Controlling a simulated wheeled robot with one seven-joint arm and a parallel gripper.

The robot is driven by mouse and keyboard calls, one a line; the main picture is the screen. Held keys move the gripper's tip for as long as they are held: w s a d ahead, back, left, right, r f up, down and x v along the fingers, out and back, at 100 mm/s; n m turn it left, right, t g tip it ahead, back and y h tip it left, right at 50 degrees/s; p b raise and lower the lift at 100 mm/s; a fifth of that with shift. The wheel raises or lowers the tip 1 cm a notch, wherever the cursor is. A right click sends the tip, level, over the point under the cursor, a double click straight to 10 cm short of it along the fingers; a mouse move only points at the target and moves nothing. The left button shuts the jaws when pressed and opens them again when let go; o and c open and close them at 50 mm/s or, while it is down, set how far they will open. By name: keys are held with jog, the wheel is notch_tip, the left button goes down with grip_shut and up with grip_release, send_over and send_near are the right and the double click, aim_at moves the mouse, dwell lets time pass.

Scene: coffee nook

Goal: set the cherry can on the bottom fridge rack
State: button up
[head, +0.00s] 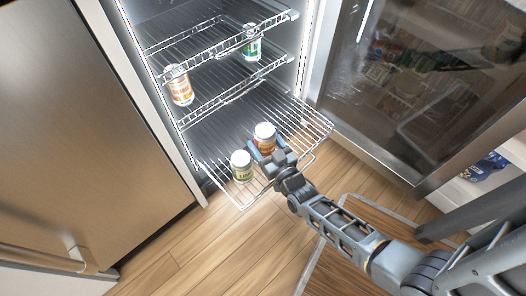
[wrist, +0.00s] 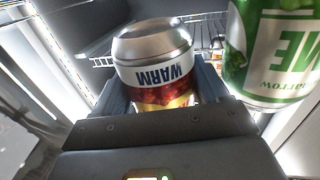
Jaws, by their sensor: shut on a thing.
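I cannot tell whether the can touches the wires. A white and green can (head: 242,166) stands on the same rack to its left; a green lime can (wrist: 270,50) is close beside my gripper in the wrist view.
An orange can (head: 179,86) and another green can (head: 251,43) stand on racks above. The fridge door (head: 400,90) is open at right. A closed steel door (head: 85,120) is at left. The bottom rack's back and right are clear.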

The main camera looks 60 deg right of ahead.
aim_at(265, 153)
jog(key=shift+f+b, duration=1.15)
jog(key=shift+f, duration=1.45)
jog(key=shift+f, duration=0.15)
jog(key=o, duration=1.2)
